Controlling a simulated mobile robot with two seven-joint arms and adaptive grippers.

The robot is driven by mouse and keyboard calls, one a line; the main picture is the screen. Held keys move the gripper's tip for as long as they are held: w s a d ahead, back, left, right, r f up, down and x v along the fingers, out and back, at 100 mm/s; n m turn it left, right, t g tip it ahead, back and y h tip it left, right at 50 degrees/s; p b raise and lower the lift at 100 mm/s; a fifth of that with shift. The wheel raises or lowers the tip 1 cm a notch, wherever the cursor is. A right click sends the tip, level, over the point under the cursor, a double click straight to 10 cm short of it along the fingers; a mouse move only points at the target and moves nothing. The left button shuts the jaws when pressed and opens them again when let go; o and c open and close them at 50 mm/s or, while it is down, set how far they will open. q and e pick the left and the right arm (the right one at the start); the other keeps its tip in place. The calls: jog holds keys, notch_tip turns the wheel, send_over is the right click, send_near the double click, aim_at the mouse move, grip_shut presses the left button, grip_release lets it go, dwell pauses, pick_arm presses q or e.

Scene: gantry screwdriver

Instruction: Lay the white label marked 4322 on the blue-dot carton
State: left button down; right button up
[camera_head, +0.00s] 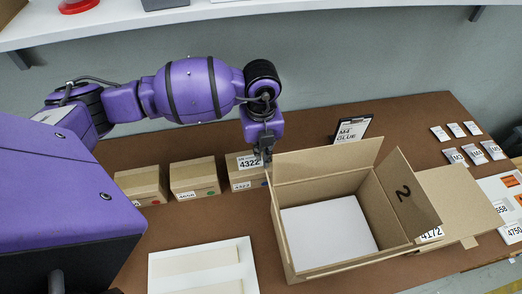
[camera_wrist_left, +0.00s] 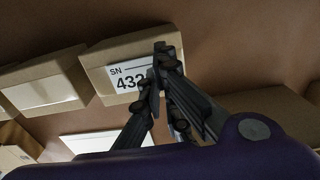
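The white label marked 4322 (camera_head: 249,162) is at the top of the rightmost of three small cartons (camera_head: 240,176), and its last digits are hidden in the left wrist view (camera_wrist_left: 126,78). My left gripper (camera_head: 263,153) is at the label's right edge. In the left wrist view its fingertips (camera_wrist_left: 160,70) come together over that edge and look shut on it. I cannot tell whether the label touches the carton top. My right gripper is not in view.
Two similar cartons (camera_head: 194,177) (camera_head: 141,185) stand to the left. An open box (camera_head: 293,213) with a white floor is close on the right. A white tray (camera_head: 158,270) lies in front. A black clipboard (camera_head: 352,130) stands behind; small packets (camera_head: 472,155) lie far right.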

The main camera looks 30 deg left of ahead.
pick_arm(q)
jog(key=c, duration=2.5)
grip_release()
jog(key=o, duration=0.6)
jog(key=shift+o, duration=0.2)
notch_tip(320, 180, up, 8)
jog(key=shift+f, duration=0.2)
